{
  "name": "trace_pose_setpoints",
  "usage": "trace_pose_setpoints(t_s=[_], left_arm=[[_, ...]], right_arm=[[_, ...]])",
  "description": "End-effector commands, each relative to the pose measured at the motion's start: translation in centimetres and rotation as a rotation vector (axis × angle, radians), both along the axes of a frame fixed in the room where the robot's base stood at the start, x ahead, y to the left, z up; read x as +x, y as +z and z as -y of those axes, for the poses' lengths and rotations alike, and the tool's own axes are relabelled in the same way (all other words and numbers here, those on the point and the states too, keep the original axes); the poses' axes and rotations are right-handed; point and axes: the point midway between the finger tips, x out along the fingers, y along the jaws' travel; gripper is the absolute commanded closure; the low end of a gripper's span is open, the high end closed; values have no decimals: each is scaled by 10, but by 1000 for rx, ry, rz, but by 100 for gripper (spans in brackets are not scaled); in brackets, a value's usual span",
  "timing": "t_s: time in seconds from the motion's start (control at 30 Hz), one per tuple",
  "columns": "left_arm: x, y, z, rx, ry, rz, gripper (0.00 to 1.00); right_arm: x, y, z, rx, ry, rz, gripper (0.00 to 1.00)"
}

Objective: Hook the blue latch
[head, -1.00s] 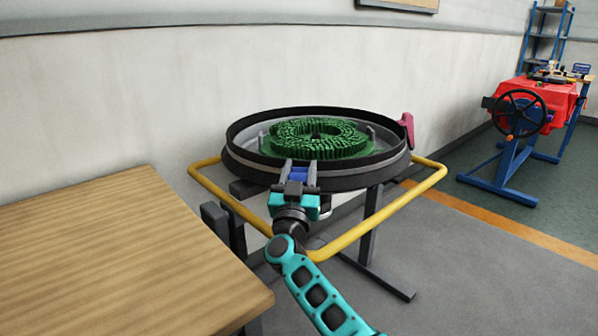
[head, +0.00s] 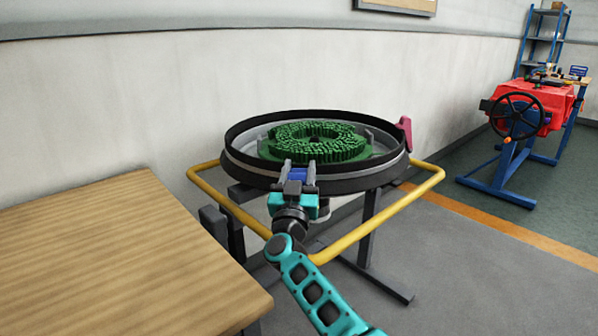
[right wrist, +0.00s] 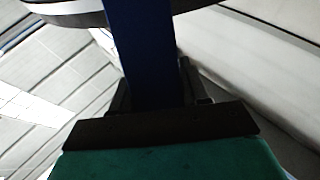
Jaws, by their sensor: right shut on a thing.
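The blue latch (head: 298,174) is at the front rim of the round black tank (head: 360,181). My right gripper (head: 298,168) is shut on it, with one finger on each side. In the right wrist view the blue latch (right wrist: 140,50) runs up from between the fingers (right wrist: 150,85) toward the dark rim. The fingers hide part of the latch in the head view, and I cannot tell whether its end touches the rim. My left gripper is not in view.
A green ring-shaped brush (head: 315,143) lies inside the tank. A pink latch (head: 404,132) is on the tank's right side. A yellow rail (head: 385,224) surrounds the stand. A wooden table (head: 110,255) is at the left.

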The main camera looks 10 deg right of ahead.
Motion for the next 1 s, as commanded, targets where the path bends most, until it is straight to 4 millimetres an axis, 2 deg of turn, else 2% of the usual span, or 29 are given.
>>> trace_pose_setpoints(t_s=[0.03,0.73,0.77,0.97,1.0], left_arm=[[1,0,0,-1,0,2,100],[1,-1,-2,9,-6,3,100],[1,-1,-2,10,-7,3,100],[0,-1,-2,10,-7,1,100],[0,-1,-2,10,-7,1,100]], right_arm=[[1,-6,3,0,-1,-12,100],[1,-9,3,0,-2,-18,100],[1,-9,3,-1,-3,-18,53],[0,-6,2,-1,-2,-12,34],[0,-5,2,-1,-1,-9,34]])
